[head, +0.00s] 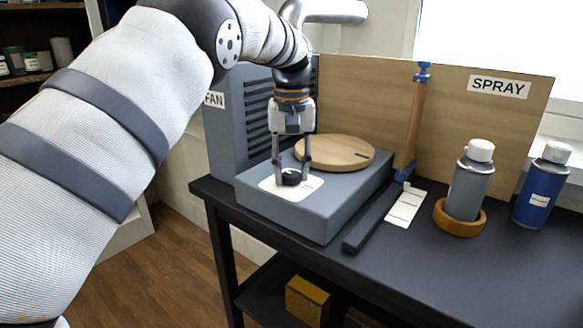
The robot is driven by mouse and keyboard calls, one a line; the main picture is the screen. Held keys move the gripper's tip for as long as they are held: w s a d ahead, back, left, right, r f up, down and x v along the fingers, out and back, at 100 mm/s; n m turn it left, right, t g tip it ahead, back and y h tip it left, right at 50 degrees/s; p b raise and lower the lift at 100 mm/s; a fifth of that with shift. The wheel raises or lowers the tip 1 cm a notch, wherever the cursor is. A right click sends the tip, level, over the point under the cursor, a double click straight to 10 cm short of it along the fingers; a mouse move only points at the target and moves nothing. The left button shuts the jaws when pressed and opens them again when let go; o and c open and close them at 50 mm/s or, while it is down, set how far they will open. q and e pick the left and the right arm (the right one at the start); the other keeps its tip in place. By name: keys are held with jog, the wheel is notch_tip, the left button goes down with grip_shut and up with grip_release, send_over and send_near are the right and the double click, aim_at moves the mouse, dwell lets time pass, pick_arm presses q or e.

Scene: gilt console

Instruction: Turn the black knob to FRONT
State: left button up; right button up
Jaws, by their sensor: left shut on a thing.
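The black knob (292,179) sits on a white plate (303,190) on top of a grey box (325,212). My left gripper (292,174) points straight down over the knob, with one finger on each side of it, and is shut on it. The knob's pointer and any FRONT marking are too small or covered to read. My right gripper is not in view.
A round wooden disc (334,152) lies on the grey box behind the knob. A FAN-labelled grey housing (226,135) stands at left. At right are a dark bar (372,222), a grey spray can (468,187) in a wooden ring and a blue can (541,190).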

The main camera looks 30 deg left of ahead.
aim_at(292, 173)
pick_arm(q)
jog(key=shift+f+n, duration=0.1)
jog(key=shift+n, duration=0.6)
jog(key=o, duration=1.1)
jog(key=shift+o, duration=0.2)
notch_tip(292, 173, up, 8)
jog(key=shift+f, duration=0.25)
